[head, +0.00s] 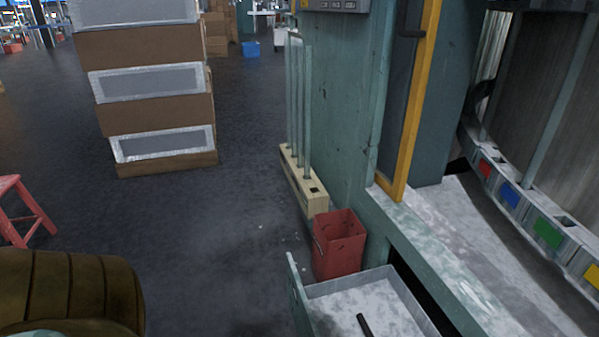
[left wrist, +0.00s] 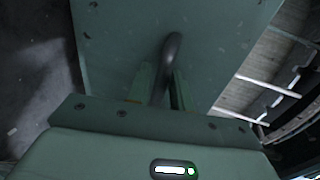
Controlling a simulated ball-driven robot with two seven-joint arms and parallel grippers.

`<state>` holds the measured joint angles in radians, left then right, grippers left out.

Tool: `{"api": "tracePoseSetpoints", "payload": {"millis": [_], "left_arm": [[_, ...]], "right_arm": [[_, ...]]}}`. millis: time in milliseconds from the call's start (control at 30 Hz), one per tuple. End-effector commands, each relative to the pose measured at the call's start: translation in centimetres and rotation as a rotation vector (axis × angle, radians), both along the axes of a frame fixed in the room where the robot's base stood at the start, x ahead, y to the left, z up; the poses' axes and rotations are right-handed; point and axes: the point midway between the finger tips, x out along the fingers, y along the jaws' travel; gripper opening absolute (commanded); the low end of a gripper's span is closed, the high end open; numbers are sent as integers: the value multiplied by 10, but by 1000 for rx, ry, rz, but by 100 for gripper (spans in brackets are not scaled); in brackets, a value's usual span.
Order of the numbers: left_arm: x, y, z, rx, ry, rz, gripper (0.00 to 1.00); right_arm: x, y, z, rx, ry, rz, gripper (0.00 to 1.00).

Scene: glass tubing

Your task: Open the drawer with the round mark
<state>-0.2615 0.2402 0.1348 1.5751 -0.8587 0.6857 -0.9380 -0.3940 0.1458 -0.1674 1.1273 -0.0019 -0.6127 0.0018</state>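A drawer (head: 428,318) stands pulled out from the green machine at the bottom of the head view. Its inside is pale grey and worn, with a dark rod lying in it. Its green front (head: 299,300) shows nearly edge-on, so no mark on it can be seen. In the left wrist view, a dark curved handle (left wrist: 172,52) stands out from a green panel (left wrist: 115,45). My left gripper (left wrist: 160,88) has its fingers on both sides of this handle and appears closed on it. My right gripper is in neither view. No round mark shows.
A red bin (head: 340,245) stands just behind the open drawer, beside the machine. A wooden rack (head: 302,183) with upright glass tubes is behind it. Stacked brown boxes (head: 150,95), a red stool (head: 25,212) and a brown chair (head: 70,290) are left. Floor between is clear.

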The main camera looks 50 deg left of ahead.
Motion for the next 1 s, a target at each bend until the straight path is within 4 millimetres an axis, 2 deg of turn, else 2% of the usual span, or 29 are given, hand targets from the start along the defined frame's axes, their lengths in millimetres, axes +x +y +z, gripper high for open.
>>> {"api": "tracePoseSetpoints", "payload": {"millis": [567,667,833,1000], "left_arm": [[-4,1,2,0,-1,0,31],[-16,6,6,0,0,1,31],[-56,21,17,0,0,2,31],[-99,36,26,-1,0,0,31]], "right_arm": [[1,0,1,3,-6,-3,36],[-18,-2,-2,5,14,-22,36],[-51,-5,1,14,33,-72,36],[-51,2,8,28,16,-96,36]]}}
